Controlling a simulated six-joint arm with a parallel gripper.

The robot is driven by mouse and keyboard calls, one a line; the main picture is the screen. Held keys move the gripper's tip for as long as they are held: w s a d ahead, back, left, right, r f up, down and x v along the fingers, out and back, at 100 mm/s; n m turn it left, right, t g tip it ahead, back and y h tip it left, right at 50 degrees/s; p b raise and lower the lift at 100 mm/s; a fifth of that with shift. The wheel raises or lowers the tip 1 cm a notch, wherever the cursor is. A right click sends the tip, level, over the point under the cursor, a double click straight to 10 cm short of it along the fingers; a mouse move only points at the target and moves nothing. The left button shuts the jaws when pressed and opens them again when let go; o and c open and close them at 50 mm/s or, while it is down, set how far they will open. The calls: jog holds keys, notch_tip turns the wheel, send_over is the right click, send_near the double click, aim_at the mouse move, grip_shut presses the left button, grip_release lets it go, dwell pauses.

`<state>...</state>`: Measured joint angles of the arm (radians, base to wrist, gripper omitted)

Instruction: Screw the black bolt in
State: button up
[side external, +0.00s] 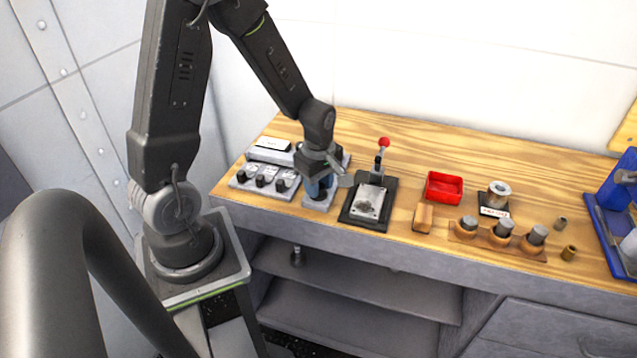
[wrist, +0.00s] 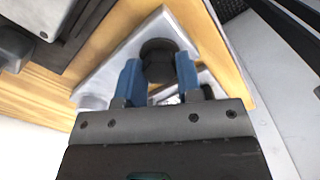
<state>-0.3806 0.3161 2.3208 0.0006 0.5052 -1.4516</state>
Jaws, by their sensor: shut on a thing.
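The black bolt (wrist: 158,58) shows its dark head in the wrist view, over a light grey metal block (wrist: 118,68). My gripper (wrist: 158,72) has its two blue fingers closed on either side of the bolt head. In the side view my gripper (side external: 318,190) points down at the grey block (side external: 318,203) near the bench's front left edge. The bolt is hidden there behind the fingers. How deep the bolt sits in the block cannot be seen.
Left is a panel with black knobs (side external: 262,180). Right stands a black fixture with a metal plate (side external: 369,203) and a red-knobbed lever (side external: 383,142). Farther right are a red tray (side external: 444,187), a wooden block (side external: 423,218), several pegs in a wooden holder (side external: 497,243) and a blue bin (side external: 620,190).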

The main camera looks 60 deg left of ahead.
jog(key=m, duration=0.6)
jog(key=shift+r+m, duration=0.1)
jog(key=shift+m, duration=0.2)
jog(key=m, duration=1.2)
jog(key=shift+m, duration=0.3)
jog(key=m, duration=0.6)
jog(key=shift+w, duration=0.1)
jog(key=m, duration=0.6)
jog(key=shift+m, duration=0.3)
jog(key=m, duration=1.2)
jog(key=shift+m, duration=0.4)
jog(key=m, duration=0.5)
jog(key=shift+m, duration=0.4)
